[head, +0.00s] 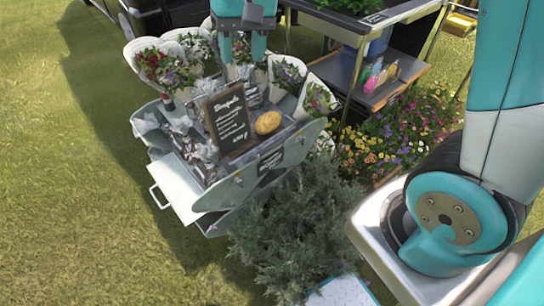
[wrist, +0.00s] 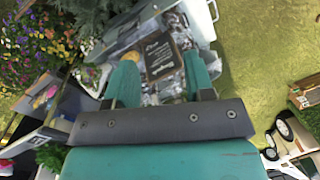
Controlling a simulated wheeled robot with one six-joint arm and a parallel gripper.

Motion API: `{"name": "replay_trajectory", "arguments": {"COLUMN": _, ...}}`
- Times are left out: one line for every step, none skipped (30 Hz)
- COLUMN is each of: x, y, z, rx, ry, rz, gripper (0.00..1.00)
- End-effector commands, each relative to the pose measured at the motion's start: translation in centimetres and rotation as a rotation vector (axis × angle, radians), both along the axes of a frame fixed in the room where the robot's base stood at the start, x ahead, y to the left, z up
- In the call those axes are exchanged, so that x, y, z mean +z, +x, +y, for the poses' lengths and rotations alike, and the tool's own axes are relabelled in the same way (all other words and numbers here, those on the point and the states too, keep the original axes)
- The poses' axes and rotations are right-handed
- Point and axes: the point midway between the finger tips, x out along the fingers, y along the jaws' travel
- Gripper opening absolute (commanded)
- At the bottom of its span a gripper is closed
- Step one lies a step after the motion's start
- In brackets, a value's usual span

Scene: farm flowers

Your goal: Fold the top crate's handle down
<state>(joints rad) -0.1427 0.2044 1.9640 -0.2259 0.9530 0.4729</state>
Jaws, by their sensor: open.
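Grey metal crates (head: 232,186) stand stacked on the grass, the top one holding wrapped bouquets. A thin white handle (head: 153,197) sticks out from the stack's left end; I cannot tell which crate it belongs to. A pale bar at the crate's far end also shows in the wrist view (wrist: 214,11). My gripper (head: 241,50) is above the back of the bouquets, apart from the handle. In the wrist view my gripper (wrist: 160,80) is open, with its teal fingers spread and nothing held, and the crate lies beyond them.
A black "Bouquets" sign (head: 229,118) and a yellow oval object (head: 268,122) stand on the top crate. A leafy shrub (head: 290,235) is in front, flowers (head: 405,135) and a shelf table (head: 360,80) to the right. Grass at left is clear.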

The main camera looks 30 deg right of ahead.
Motion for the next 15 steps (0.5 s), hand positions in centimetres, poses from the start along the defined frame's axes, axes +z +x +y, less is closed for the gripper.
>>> {"name": "replay_trajectory", "arguments": {"x": -5.7, "y": 3.6, "z": -1.5, "rx": -0.139, "ry": -0.038, "rz": 0.035, "gripper": 0.48}}
{"name": "replay_trajectory", "arguments": {"x": -7.5, "y": 5.5, "z": -2.4, "rx": -0.228, "ry": -0.059, "rz": 0.052, "gripper": 0.48}}
{"name": "replay_trajectory", "arguments": {"x": -10.0, "y": 7.8, "z": -3.7, "rx": -0.341, "ry": -0.087, "rz": 0.074, "gripper": 0.48}}
{"name": "replay_trajectory", "arguments": {"x": -12.0, "y": 9.4, "z": -4.7, "rx": -0.428, "ry": -0.108, "rz": 0.090, "gripper": 0.48}}
{"name": "replay_trajectory", "arguments": {"x": -13.9, "y": 10.9, "z": -5.6, "rx": -0.510, "ry": -0.127, "rz": 0.106, "gripper": 0.48}}
{"name": "replay_trajectory", "arguments": {"x": -16.4, "y": 12.6, "z": -6.8, "rx": -0.619, "ry": -0.151, "rz": 0.124, "gripper": 0.48}}
{"name": "replay_trajectory", "arguments": {"x": -18.2, "y": 13.8, "z": -7.7, "rx": -0.695, "ry": -0.168, "rz": 0.136, "gripper": 0.48}}
{"name": "replay_trajectory", "arguments": {"x": -19.9, "y": 14.8, "z": -8.5, "rx": -0.766, "ry": -0.182, "rz": 0.148, "gripper": 0.48}}
{"name": "replay_trajectory", "arguments": {"x": -22.0, "y": 15.9, "z": -9.5, "rx": -0.855, "ry": -0.201, "rz": 0.162, "gripper": 0.48}}
{"name": "replay_trajectory", "arguments": {"x": -23.4, "y": 16.6, "z": -10.2, "rx": -0.916, "ry": -0.214, "rz": 0.172, "gripper": 0.48}}
{"name": "replay_trajectory", "arguments": {"x": -24.7, "y": 17.2, "z": -10.9, "rx": -0.972, "ry": -0.225, "rz": 0.180, "gripper": 0.48}}
{"name": "replay_trajectory", "arguments": {"x": -26.3, "y": 17.9, "z": -11.6, "rx": -1.037, "ry": -0.238, "rz": 0.191, "gripper": 0.48}}
{"name": "replay_trajectory", "arguments": {"x": -27.2, "y": 18.3, "z": -12.0, "rx": -1.078, "ry": -0.246, "rz": 0.196, "gripper": 0.48}}
{"name": "replay_trajectory", "arguments": {"x": -28.0, "y": 18.6, "z": -12.4, "rx": -1.113, "ry": -0.252, "rz": 0.201, "gripper": 0.48}}
{"name": "replay_trajectory", "arguments": {"x": -28.8, "y": 18.9, "z": -12.8, "rx": -1.153, "ry": -0.259, "rz": 0.207, "gripper": 0.48}}
